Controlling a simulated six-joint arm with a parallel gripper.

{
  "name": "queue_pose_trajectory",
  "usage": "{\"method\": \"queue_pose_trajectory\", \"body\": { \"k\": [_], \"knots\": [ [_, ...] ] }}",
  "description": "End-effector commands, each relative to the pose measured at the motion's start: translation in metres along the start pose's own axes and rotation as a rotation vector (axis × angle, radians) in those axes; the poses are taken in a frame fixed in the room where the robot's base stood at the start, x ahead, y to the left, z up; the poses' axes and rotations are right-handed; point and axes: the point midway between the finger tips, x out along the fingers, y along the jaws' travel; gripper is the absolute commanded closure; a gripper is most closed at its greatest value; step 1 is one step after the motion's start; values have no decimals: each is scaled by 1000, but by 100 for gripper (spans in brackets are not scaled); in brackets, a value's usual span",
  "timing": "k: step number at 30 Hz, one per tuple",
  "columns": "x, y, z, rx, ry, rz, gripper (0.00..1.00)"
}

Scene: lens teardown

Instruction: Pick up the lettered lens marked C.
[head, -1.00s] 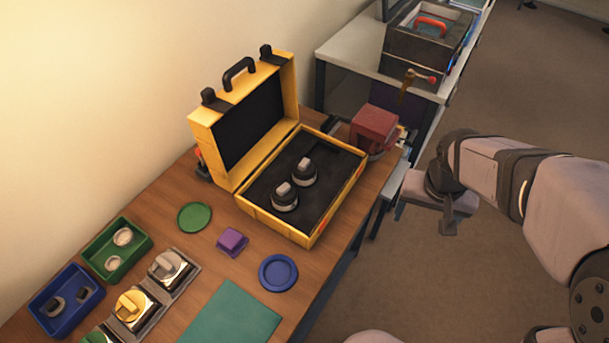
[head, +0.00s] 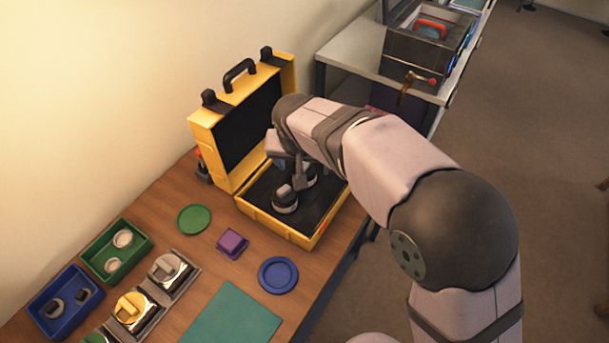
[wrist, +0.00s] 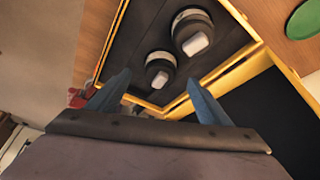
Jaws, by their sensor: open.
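Two dark round lenses with pale raised blocks on top stand in the open yellow case. The front lens (head: 285,204) shows clearly in the head view; the back lens is partly hidden behind my gripper (head: 294,180). In the wrist view, the back lens (wrist: 160,68) lies ahead, between the lines of my open blue-grey fingers (wrist: 158,78). The front lens (wrist: 193,32) is further up and right there. My gripper is empty and above the case. No letter can be read on either lens, so I cannot tell which is C.
The yellow case (head: 272,221) has its lid upright at the back left. A purple block (head: 232,243), a blue disc (head: 278,275), a green disc (head: 194,219) and small trays share the wooden table. A second bench (head: 350,55) stands behind.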

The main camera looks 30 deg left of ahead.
Motion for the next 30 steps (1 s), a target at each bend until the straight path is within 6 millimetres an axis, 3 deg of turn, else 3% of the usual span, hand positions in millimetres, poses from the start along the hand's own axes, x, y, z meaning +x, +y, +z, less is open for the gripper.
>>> {"method": "queue_pose_trajectory", "body": {
  "k": [8,21,30],
  "knots": [
    [8,0,0,0,-2,1,28],
    [53,-1,0,2,0,-1,28],
    [56,-1,0,2,1,-2,28]
  ]
}}
